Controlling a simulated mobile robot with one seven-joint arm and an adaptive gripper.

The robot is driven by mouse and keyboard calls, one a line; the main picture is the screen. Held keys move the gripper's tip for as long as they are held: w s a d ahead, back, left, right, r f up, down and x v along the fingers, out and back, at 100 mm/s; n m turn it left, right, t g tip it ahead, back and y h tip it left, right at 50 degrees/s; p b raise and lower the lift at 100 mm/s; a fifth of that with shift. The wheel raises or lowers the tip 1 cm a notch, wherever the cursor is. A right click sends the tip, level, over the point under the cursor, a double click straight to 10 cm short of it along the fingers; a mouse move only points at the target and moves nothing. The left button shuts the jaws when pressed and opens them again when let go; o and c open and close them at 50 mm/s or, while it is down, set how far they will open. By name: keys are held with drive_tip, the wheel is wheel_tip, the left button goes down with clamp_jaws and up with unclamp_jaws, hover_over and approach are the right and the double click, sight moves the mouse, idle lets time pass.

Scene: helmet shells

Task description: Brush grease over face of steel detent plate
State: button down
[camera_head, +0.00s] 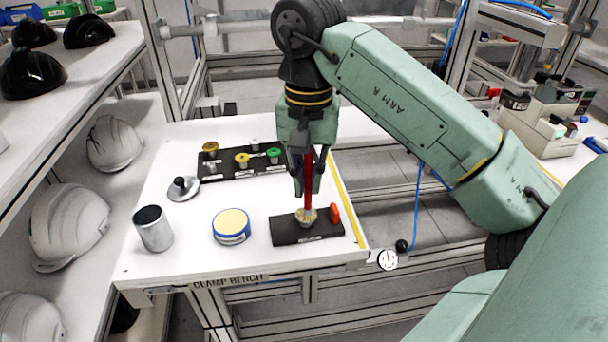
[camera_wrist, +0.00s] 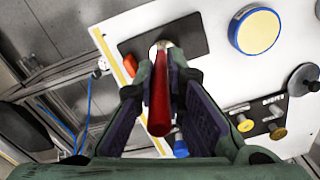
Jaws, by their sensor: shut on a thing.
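My gripper (camera_head: 308,188) points down over the bench, its fingers shut on the red handle of a brush (camera_head: 308,172). The handle also shows between the fingers in the wrist view (camera_wrist: 160,100). The brush stands upright, with its pale lower end at a black labelled pad (camera_head: 285,231) near the front right of the bench; I cannot tell whether it touches the pad. A round blue tin with a pale yellow top (camera_head: 231,225) stands left of the pad. A flat grey disc with a black knob (camera_head: 183,188) lies farther back. I cannot tell which piece is the detent plate.
An orange-red piece (camera_head: 335,213) stands at the pad's right end. A grey cup (camera_head: 153,228) stands at the left. A black rack (camera_head: 222,164) with yellow and green knobs lies behind. Helmet shells (camera_head: 68,226) fill shelves at left. The bench's right edge (camera_head: 352,215) is close.

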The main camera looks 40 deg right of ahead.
drive_tip(key=shift+d, duration=0.15)
drive_tip(key=shift+s+d, duration=0.1)
drive_tip(key=shift+d, duration=0.2)
drive_tip(key=shift+d, duration=0.35)
drive_tip(key=shift+w+d, duration=0.2)
drive_tip(key=shift+w, duration=0.25)
drive_tip(key=shift+w+p, duration=0.3)
drive_tip(key=shift+w, duration=0.15)
drive_tip(key=shift+w, duration=0.2)
drive_tip(key=shift+a, duration=0.1)
drive_tip(key=shift+w+a, duration=0.25)
drive_tip(key=shift+a, duration=0.1)
